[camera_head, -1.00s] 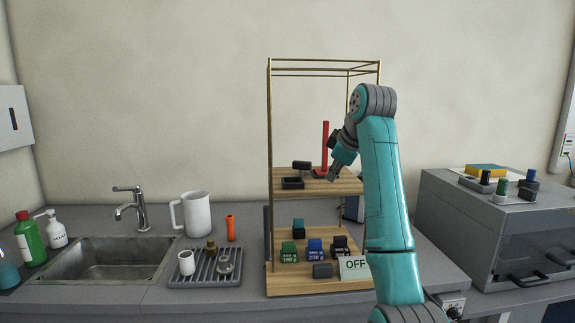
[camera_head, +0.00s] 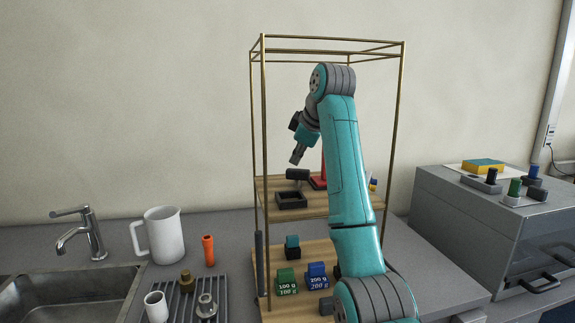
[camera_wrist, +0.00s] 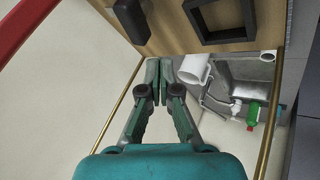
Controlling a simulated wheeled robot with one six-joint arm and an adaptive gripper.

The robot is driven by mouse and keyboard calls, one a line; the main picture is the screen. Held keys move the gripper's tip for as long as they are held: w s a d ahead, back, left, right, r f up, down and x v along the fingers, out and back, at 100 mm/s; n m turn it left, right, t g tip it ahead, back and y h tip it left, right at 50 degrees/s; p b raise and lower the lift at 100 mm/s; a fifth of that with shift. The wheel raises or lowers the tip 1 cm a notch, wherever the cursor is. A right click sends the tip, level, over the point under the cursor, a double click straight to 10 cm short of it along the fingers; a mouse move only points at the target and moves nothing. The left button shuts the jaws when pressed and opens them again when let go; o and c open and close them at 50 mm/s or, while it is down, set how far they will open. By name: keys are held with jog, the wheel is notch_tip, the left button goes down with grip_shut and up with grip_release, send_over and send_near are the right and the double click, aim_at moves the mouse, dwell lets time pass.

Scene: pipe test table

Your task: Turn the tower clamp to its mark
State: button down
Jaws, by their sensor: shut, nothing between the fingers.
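The tower has a red post (camera_head: 319,183) on the upper wooden shelf, mostly hidden behind my arm in the head view. A dark block-shaped part (camera_head: 298,174), seemingly the clamp, is beside the post on its left. In the wrist view the red post (camera_wrist: 28,28) crosses the upper left corner and the dark part (camera_wrist: 132,18) is at the top. I cannot make out a mark. My gripper (camera_head: 296,157) is shut and empty, just above the dark part in the head view. Its closed fingers show in the wrist view (camera_wrist: 159,72), apart from the dark part.
A black square frame (camera_head: 291,200) sits at the shelf's front. Thin brass posts (camera_head: 264,120) surround the shelf. Below stand a green weight (camera_head: 286,281) and a blue weight (camera_head: 317,276). A white jug (camera_head: 164,235) and drying rack (camera_head: 172,290) are left; a grey cabinet (camera_head: 450,225) is right.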

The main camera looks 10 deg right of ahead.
aim_at(299, 175)
jog(key=x, duration=0.9)
jog(key=shift+f, duration=0.1)
jog(key=shift+w+a+m, duration=0.1)
jog(key=shift+a+m, duration=0.05)
jog(key=shift+m, duration=0.15)
jog(key=shift+m+h, duration=0.3)
jog(key=shift+h, duration=0.1)
